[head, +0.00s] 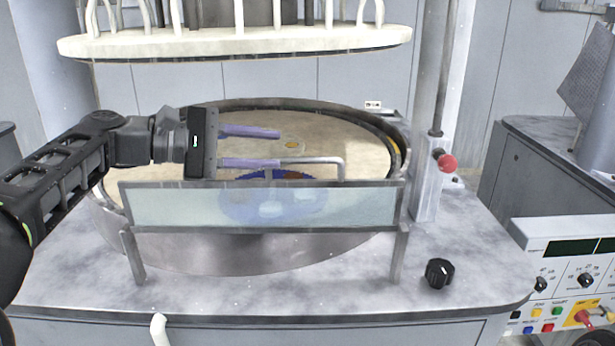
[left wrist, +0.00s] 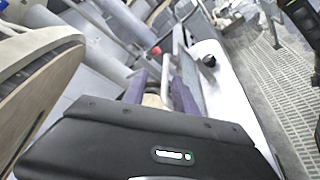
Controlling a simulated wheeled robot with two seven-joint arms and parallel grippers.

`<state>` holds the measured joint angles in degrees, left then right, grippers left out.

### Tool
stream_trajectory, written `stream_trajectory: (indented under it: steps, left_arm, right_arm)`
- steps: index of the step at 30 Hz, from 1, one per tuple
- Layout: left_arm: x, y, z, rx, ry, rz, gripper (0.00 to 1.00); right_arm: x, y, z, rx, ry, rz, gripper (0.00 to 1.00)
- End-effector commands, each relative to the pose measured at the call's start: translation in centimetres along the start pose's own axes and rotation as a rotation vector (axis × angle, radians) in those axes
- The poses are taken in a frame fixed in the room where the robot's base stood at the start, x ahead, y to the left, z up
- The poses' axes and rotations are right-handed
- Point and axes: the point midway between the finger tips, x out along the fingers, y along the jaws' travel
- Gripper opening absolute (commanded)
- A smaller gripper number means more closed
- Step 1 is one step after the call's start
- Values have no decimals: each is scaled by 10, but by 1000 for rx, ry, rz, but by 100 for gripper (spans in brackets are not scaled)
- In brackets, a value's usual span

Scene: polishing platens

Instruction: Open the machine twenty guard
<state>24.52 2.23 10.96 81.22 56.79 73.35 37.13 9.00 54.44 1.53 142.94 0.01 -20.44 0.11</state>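The guard (head: 300,207) is a clear, framed panel at the front of the round platen, upright on two posts. Its grey bar handle (head: 318,160) rises above the top edge; its left part is hidden by my lower finger. My left gripper (head: 279,149) comes in from the left with its two purple fingers spread apart. The lower finger lines up with the handle; I cannot tell whether they touch. In the left wrist view the handle (left wrist: 166,72) shows between the fingers' directions, and the guard (left wrist: 191,72) lies beyond. My right gripper is out of view.
The platen basin (head: 160,252) lies behind the guard, with a white upper plate (head: 240,44) hanging above it. A column with a red knob (head: 446,162) stands to the right. A black knob (head: 438,273) sits on the front right counter. A control panel (head: 570,275) is farther right.

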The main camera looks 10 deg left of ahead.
Motion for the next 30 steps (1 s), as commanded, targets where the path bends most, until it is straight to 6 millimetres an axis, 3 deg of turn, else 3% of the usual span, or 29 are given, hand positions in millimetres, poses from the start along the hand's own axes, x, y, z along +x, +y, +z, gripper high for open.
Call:
stream_trajectory:
  steps: [3, 19, 30]
  left_arm:
    - [4, -14, -8, 0, 0, 0, 34]
    - [7, -14, -8, 0, -1, -1, 34]
    - [56, -13, -7, -1, -3, -2, 34]
  right_arm:
    - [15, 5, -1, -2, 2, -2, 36]
    - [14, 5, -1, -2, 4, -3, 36]
    - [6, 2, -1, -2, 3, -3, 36]
